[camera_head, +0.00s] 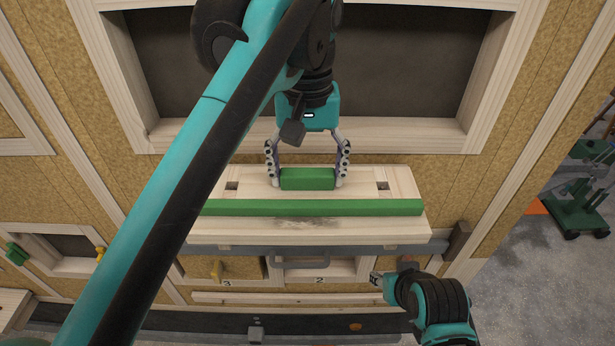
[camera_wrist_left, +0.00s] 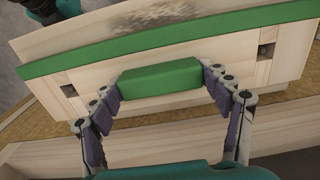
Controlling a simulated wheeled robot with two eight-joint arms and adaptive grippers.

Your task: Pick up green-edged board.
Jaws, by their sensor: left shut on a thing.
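The green-edged board is a pale wooden board (camera_head: 370,228) with a long green strip across it, a dark smudge and two square holes. A green block (camera_head: 308,179) sits on the board behind the strip. My left gripper (camera_head: 308,177) has its fingers on both ends of this block and is shut on it. The left wrist view shows the block (camera_wrist_left: 160,78) between the fingertips, with the board (camera_wrist_left: 90,80) beyond. The board looks level at the wall; I cannot tell whether it is lifted. My right gripper (camera_head: 376,279) is partly visible low on the right; its jaws are unclear.
A grey rail with a handle (camera_head: 300,262) runs below the board. Numbered compartments lie under it. A dark framed opening (camera_head: 400,70) is behind my left gripper. A green wheeled stand (camera_head: 580,205) stands on the grey floor at right.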

